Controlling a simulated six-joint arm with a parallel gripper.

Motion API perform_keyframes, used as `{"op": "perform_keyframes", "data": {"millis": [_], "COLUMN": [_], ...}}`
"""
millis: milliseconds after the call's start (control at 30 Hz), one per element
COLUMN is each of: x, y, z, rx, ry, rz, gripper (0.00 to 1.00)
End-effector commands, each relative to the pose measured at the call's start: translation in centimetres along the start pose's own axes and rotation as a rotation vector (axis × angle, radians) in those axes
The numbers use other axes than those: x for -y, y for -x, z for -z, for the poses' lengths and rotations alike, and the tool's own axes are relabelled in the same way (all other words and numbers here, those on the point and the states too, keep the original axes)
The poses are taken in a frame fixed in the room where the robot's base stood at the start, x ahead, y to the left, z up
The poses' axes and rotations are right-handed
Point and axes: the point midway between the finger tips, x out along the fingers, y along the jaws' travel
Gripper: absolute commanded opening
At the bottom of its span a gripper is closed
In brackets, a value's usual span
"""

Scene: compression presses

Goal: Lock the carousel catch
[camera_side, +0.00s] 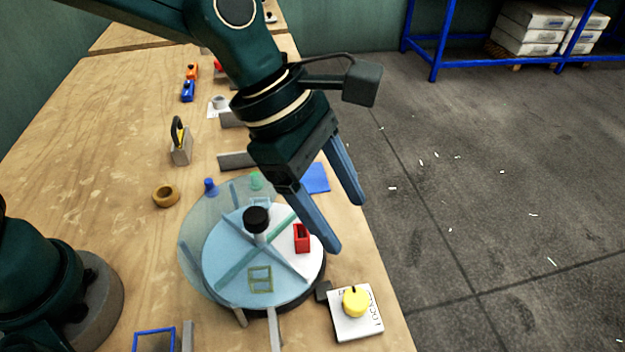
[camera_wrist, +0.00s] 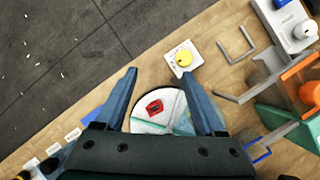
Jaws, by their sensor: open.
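The carousel (camera_side: 222,262) is a round table with a blue-tinted clear cover, dividers and a black centre knob (camera_side: 257,219). Its open white sector holds a red hollow block (camera_side: 302,238). In the wrist view the block (camera_wrist: 154,107) lies between my fingers. The catch is a yellow knob (camera_side: 355,301) with a dark pointer mark on a white plate (camera_side: 343,325), beside the carousel rim. The plate's lettering is partly covered. A dark block (camera_side: 323,291) sits between plate and rim. My gripper (camera_side: 345,222) is open and empty above the carousel's edge, apart from the knob, which shows beyond the fingertips in the wrist view (camera_wrist: 183,57).
A wooden ring (camera_side: 166,196), a padlock-like block (camera_side: 181,150) and a blue pad (camera_side: 315,178) lie on the bench. Grey bars and a blue frame (camera_side: 154,340) stand near the carousel's front. The bench's right edge runs close beside the catch plate.

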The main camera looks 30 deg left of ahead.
Motion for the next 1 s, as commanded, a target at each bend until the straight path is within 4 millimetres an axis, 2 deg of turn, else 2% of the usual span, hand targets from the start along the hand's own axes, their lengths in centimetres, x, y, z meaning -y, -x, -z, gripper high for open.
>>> {"op": "perform_keyframes", "data": {"millis": [33, 100, 233, 600, 800, 1000], "x": [0.9, 2.0, 3.5, 4.5, 4.6, 4.5], "y": [-1.6, -3.1, -4.8, -8.8, -9.9, -9.9], "z": [-0.3, -0.4, -0.1, 0.1, 0.2, 0.1], "rx": [-0.012, -0.029, -0.056, -0.059, -0.058, -0.057], "ry": [-0.010, -0.024, -0.045, -0.055, -0.055, -0.055], "rz": [0.042, 0.082, 0.131, 0.141, 0.137, 0.136], "gripper": [0.71, 0.71, 0.71, 0.71, 0.71, 0.71]}}
